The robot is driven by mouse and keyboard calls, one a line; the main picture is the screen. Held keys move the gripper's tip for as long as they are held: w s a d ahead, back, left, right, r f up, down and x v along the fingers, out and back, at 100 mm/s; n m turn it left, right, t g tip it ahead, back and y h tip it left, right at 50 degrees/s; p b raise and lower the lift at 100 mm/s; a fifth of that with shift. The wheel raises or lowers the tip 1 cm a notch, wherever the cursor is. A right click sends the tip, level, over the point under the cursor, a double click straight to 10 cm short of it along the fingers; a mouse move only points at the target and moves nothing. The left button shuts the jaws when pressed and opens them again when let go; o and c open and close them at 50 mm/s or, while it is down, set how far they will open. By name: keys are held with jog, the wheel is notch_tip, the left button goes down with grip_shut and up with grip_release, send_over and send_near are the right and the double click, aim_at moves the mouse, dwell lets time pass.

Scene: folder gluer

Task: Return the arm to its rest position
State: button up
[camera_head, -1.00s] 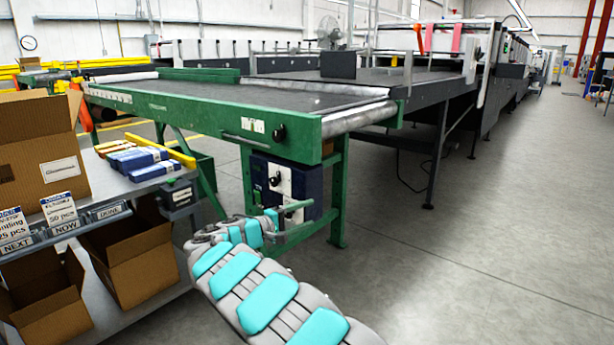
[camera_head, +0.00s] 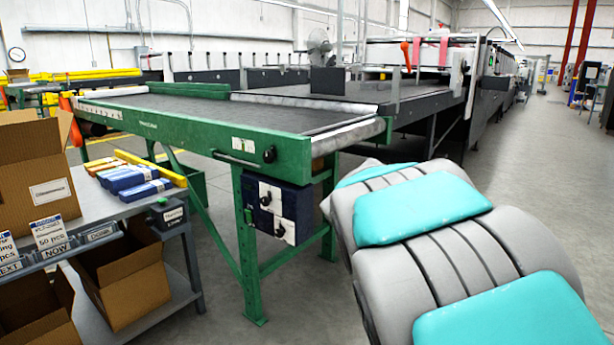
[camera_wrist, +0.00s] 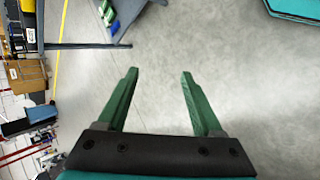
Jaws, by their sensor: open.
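My gripper (camera_wrist: 158,90) shows in the wrist view with its two green fingers apart. Nothing is between them, only grey floor beyond. My arm (camera_head: 440,240), grey with turquoise pads, fills the lower right of the head view. Its gripper end is hidden from the head view.
A green-framed conveyor table (camera_head: 205,133) with a control box (camera_head: 278,211) stands left of my arm. At the left, a grey shelf bench (camera_head: 135,205) carries an open cardboard box (camera_head: 40,180) and blue packs (camera_head: 133,179). Another carton (camera_head: 125,283) sits below. Floor at the right is clear.

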jog(key=s+a+f+y, duration=0.2)
jog(key=s+a, duration=0.2)
jog(key=s, duration=0.4)
jog(key=s+a+f+y+p, duration=0.1)
jog(key=s+a+f+y, duration=0.1)
jog(key=s, duration=0.5)
jog(key=s+a+f+m+g+y, duration=0.1)
jog(key=s+a+f+y, duration=0.1)
jog(key=s+a+y, duration=0.2)
jog(key=s+a, duration=0.2)
jog(key=s, duration=0.2)
jog(key=shift+s+a+p, duration=0.15)
jog(key=shift+s+p, duration=0.2)
jog(key=shift+p, duration=0.05)
